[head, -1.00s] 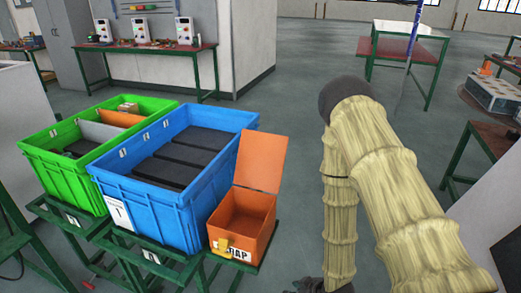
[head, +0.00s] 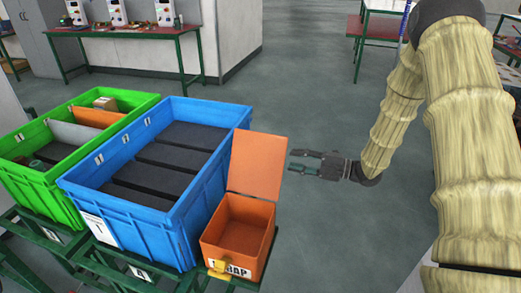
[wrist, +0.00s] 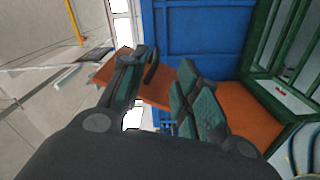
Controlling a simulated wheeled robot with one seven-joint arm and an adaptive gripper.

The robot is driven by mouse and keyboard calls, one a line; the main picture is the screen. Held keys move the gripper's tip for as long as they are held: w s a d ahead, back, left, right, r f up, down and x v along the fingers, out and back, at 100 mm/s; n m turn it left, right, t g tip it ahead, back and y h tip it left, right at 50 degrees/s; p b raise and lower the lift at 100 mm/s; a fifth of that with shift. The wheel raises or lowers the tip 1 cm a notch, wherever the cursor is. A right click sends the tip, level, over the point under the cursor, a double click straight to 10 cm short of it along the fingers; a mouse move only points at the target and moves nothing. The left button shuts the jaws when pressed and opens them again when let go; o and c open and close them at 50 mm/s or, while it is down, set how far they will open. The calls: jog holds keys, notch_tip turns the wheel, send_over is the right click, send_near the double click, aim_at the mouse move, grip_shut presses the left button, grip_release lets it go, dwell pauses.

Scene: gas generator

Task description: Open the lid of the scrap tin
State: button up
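The scrap tin (head: 236,232) is a small orange box with a white label on its front, standing at the right end of the green stand. Its orange lid (head: 257,165) stands upright at the back, and the empty-looking inside shows. My gripper (head: 296,160) is to the right of the lid, fingers apart, pointing left with nothing between them. In the wrist view my gripper (wrist: 165,70) shows in front of the orange tin (wrist: 250,118) and the lid (wrist: 105,74). I cannot tell whether a finger touches the lid.
A blue crate (head: 75,192) with dark dividers stands left of the tin, and a green crate (head: 22,190) beyond it. A green metal stand (head: 130,268) carries them. A workbench (head: 125,32) is at the back. The floor right of the tin is clear.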

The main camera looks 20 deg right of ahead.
aim_at(265, 155)
jog(key=x, duration=0.2)
jog(key=p+x, duration=0.1)
jog(key=x, duration=0.5)
jog(key=shift+s+a+r+p, duration=0.15)
jog(key=shift+a+r+p, duration=0.2)
jog(key=shift+p, duration=0.05)
jog(key=shift+a, duration=0.35)
jog(key=shift+x, duration=0.95)
jog(key=shift+d, duration=0.1)
grip_shut()
